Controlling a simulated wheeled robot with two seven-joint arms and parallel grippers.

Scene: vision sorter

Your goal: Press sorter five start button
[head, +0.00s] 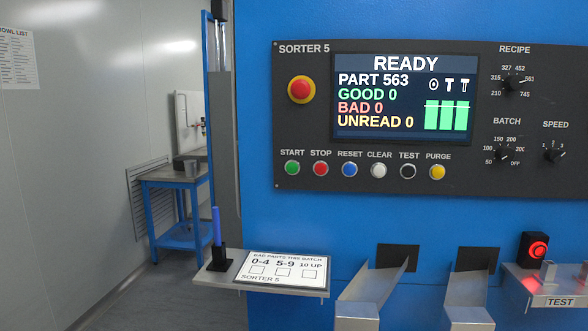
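The sorter 5 control panel (390,182) is on the blue machine front in the head view. The green START button (292,168) is the leftmost in the row of buttons under the emergency stop. To its right are the red STOP (320,169), blue RESET (349,170), white CLEAR (378,171), black TEST (408,172) and yellow PURGE (437,172) buttons. The screen (403,96) reads READY, part 563, with good, bad and unread all at 0. Neither of my grippers is in view.
A red emergency stop (301,90) sits above START. Below, a shelf (222,282) holds a batch card (284,270) and a blue pen in a holder (217,240). Two metal chutes (377,291) and a red-lit black unit (536,250) project from the machine.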

